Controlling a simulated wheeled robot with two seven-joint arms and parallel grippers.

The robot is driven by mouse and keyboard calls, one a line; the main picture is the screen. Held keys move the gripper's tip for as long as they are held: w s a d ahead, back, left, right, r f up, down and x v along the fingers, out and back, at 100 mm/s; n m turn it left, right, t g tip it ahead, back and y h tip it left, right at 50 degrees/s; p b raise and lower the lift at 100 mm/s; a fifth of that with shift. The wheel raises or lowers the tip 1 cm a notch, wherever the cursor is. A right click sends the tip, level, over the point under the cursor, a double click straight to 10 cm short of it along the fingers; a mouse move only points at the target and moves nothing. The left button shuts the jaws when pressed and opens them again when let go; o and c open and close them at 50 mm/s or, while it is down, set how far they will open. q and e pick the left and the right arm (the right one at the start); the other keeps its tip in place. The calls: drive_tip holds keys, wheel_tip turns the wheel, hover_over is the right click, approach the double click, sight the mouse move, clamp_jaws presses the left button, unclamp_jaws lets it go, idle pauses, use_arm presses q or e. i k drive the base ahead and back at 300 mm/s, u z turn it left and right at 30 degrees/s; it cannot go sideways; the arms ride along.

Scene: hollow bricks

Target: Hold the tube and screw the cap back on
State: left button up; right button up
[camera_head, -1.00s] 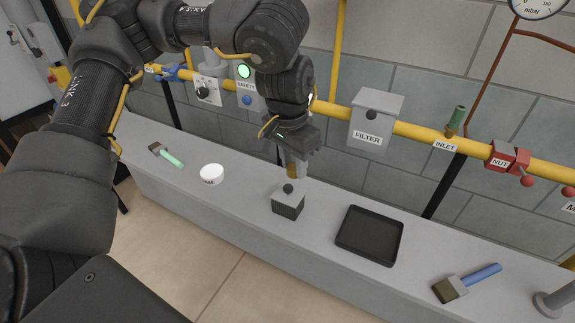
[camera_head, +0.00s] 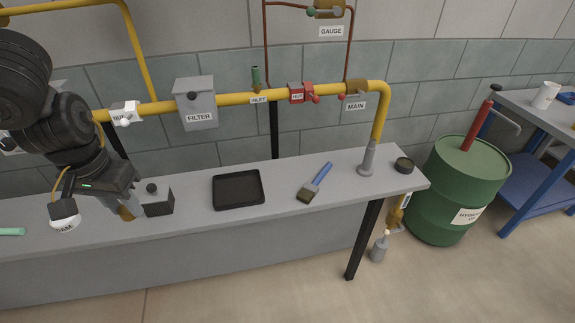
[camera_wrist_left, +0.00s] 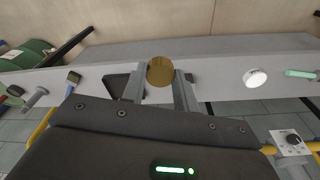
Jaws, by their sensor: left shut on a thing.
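In the left wrist view this piece (camera_wrist_left: 160,72) shows as a flat disc between the two fingers. I cannot tell surely that it is the cap. On the yellow pipe a short green tube with a brass foot (camera_head: 256,78) stands upright above the INLET label. My right gripper is not in view.
The FILTER box (camera_head: 196,102) hangs on the yellow pipe (camera_head: 230,101). A green drum (camera_head: 450,190) stands right of the bench.

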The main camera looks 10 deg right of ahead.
sight(365, 170)
drive_tip(key=z, duration=0.75)
drive_tip(key=i, duration=1.1)
drive_tip(key=z, duration=0.4)
